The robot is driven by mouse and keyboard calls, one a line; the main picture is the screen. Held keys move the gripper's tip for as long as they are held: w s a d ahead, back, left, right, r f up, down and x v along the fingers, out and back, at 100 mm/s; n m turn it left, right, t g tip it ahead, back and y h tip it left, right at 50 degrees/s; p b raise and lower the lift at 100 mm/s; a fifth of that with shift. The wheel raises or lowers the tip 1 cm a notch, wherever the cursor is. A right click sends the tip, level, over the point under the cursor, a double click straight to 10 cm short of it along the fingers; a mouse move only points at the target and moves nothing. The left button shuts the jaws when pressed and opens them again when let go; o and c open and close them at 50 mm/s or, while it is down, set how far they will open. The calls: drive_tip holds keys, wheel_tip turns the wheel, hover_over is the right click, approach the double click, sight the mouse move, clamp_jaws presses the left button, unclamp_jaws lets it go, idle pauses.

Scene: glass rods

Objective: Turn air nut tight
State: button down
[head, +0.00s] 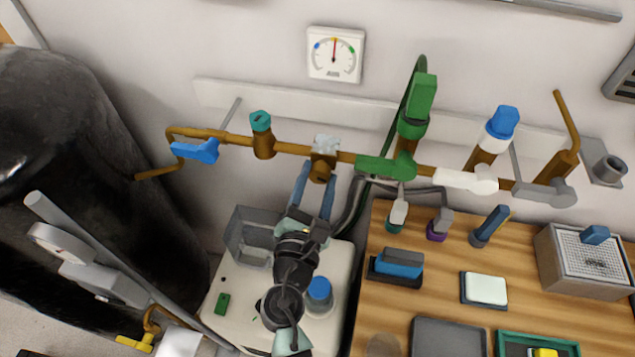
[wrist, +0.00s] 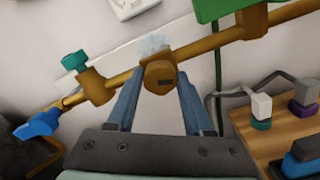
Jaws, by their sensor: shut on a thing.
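A brass nut (head: 322,170) sits under a pale, greyish block (head: 325,146) on the brass pipe along the wall. The exact contact faces are partly hidden.
A blue-handled valve (head: 196,151) and a teal-capped fitting (head: 261,122) are left of the nut. A green valve (head: 388,167) and hoses are close on its right. A dial gauge (head: 335,55) hangs above. A wooden bench (head: 440,300) with several items is at right.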

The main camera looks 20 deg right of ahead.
drive_tip(key=m+b, duration=0.1)
drive_tip(key=m, duration=0.1)
drive_tip(key=m+b, duration=0.1)
drive_tip(key=shift+f+m, duration=0.2)
drive_tip(key=shift+m, duration=0.2)
drive_tip(key=shift+r+m+b, duration=0.1)
drive_tip(key=shift+m+b, duration=1.4)
drive_tip(key=shift+m, duration=0.7)
drive_tip(key=shift+c, duration=1.5)
unclamp_jaws()
drive_tip(key=shift+r, duration=0.1)
drive_tip(key=b+v, duration=0.3)
drive_tip(key=v, duration=1)
